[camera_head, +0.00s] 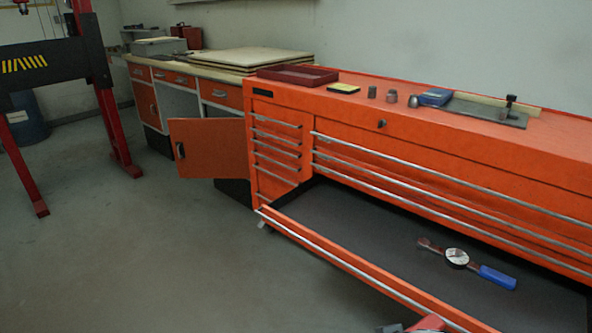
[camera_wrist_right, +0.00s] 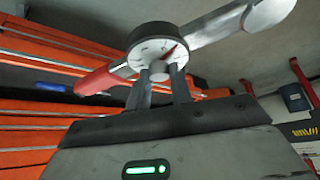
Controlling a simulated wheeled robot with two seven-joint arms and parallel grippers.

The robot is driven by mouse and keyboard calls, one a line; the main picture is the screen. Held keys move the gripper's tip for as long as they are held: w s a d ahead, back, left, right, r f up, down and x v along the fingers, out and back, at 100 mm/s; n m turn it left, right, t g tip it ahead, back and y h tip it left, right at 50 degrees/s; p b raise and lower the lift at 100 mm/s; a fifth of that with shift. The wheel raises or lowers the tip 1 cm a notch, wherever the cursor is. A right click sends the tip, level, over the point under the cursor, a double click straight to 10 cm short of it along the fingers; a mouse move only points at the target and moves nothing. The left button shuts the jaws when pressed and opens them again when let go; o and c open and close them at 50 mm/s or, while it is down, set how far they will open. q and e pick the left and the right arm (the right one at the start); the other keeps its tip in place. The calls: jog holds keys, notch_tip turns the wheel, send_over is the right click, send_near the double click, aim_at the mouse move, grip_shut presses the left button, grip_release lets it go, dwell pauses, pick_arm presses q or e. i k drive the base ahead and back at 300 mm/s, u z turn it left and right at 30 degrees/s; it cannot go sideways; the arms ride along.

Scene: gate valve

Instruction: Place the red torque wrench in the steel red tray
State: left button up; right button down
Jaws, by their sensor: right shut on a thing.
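The red torque wrench (camera_wrist_right: 104,80) is in my right gripper (camera_wrist_right: 161,84), which is shut on it near the round white dial. In the right wrist view its red handle points left and its steel shaft points to the upper right. My left gripper is not in view.
A blue-handled torque wrench (camera_head: 496,277) lies in the open drawer (camera_head: 355,222). A yellow-topped block (camera_head: 343,88), small metal cylinders (camera_head: 392,96) and a blue item (camera_head: 435,97) stand right of the tray. A cabinet door (camera_head: 207,148) hangs open.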

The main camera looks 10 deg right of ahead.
aim_at(305, 76)
jog(key=z, duration=0.15)
jog(key=k, duration=0.3)
jog(key=u, duration=1.1)
jog(key=i, duration=1.8)
jog(key=u, duration=0.4)
jog(key=i, duration=1.75)
jog(key=z, duration=1.05)
jog(key=i, duration=1)
jog(key=z, duration=1)
